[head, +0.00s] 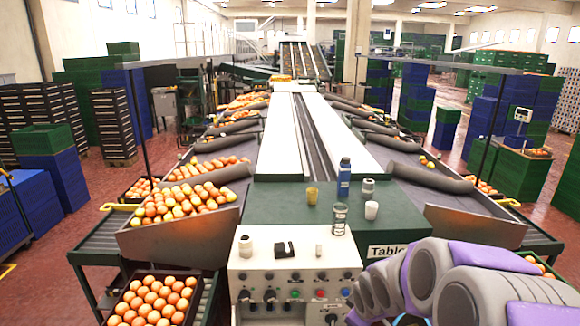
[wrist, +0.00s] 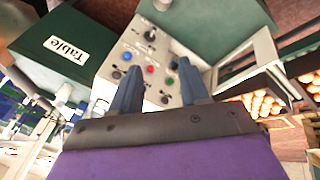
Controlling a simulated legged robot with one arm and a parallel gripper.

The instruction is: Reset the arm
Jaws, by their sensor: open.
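My arm, grey and purple, fills the lower right of the head view, and its gripper end is not clear there. In the wrist view my gripper (wrist: 158,82) shows two blue-grey fingers spread apart with nothing between them. It is open and empty. Beyond the fingers is the control panel (wrist: 140,60) with knobs and coloured buttons. The same control panel (head: 290,262) stands at the front centre in the head view. The green table (head: 275,212) behind it carries a "Table" label (head: 385,251), which also shows in the wrist view (wrist: 65,49).
Oranges fill the left chute (head: 180,240) and a crate (head: 202,300). Green and blue crates line both sides.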

